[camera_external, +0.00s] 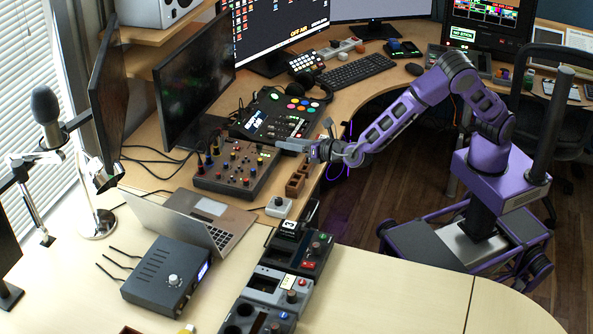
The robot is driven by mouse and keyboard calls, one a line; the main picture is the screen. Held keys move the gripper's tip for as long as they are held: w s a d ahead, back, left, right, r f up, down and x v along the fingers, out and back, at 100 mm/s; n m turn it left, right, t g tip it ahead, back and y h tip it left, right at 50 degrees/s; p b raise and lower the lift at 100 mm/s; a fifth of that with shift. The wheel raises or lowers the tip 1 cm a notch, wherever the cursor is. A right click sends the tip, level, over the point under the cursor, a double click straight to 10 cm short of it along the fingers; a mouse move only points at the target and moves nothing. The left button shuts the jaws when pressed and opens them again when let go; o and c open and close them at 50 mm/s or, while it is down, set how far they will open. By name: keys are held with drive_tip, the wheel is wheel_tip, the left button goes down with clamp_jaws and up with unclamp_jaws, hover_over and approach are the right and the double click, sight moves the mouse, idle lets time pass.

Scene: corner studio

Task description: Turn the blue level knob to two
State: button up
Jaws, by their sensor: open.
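My gripper (285,146) reaches in from the right, its fingers pointing left. It is above the desk between the two control panels, near the right end of the knob panel (235,167). Its jaws are open and nothing shows between them. The knob panel carries several small coloured knobs, some of them blue on its left side. I cannot tell which is the level knob, and scale marks and pointer positions are too small to read.
A button panel (272,113) lies behind the knob panel. An open laptop (205,215) and a dark blue-grey box (168,278) stand nearer. Control boxes (313,250) line the desk's inner edge. A monitor (195,95) rises behind left. The desk's near right part is clear.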

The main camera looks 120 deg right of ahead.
sight(254, 170)
wheel_tip(254, 170, up, 9)
drive_tip(key=w+a+m+h, duration=0.1)
drive_tip(key=a+m, duration=0.1)
drive_tip(key=m, duration=0.1)
drive_tip(key=shift+a, duration=0.15)
drive_tip(key=d+f+n+g+b, duration=0.1)
drive_tip(key=f, duration=0.6)
drive_tip(key=d+f+n+g+y+b, duration=0.1)
drive_tip(key=f+n, duration=0.1)
drive_tip(key=f, duration=0.6)
drive_tip(key=s+d+f+n+g+b, duration=0.1)
drive_tip(key=d+f, duration=0.1)
drive_tip(key=f, duration=0.5)
drive_tip(key=shift+s+f+n+g+b, duration=0.1)
drive_tip(key=shift+f+n+g+b, duration=0.2)
drive_tip(key=shift+f+g+b, duration=0.1)
drive_tip(key=b+x, duration=0.1)
drive_tip(key=x, duration=1.4)
drive_tip(key=shift+f, duration=0.25)
drive_tip(key=shift+b+x, duration=0.3)
drive_tip(key=shift+x, duration=0.5)
drive_tip(key=shift+a, duration=0.1)
drive_tip(key=shift+c, duration=0.3)
clamp_jaws()
